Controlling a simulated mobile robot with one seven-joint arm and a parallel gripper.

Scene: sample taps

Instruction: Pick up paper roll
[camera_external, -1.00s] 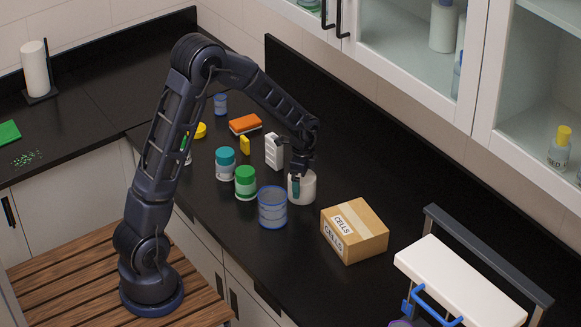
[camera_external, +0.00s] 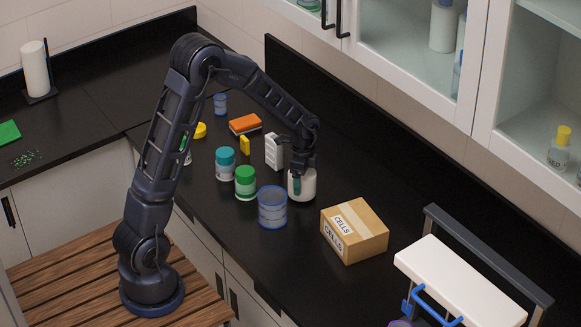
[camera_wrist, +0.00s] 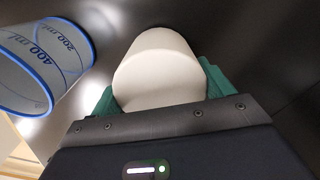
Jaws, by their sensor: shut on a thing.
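The roll's lower end looks to be on or very close to the counter; I cannot tell which.
A blue-rimmed beaker (camera_external: 272,208) stands close left of the roll; it also shows in the wrist view (camera_wrist: 40,62).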

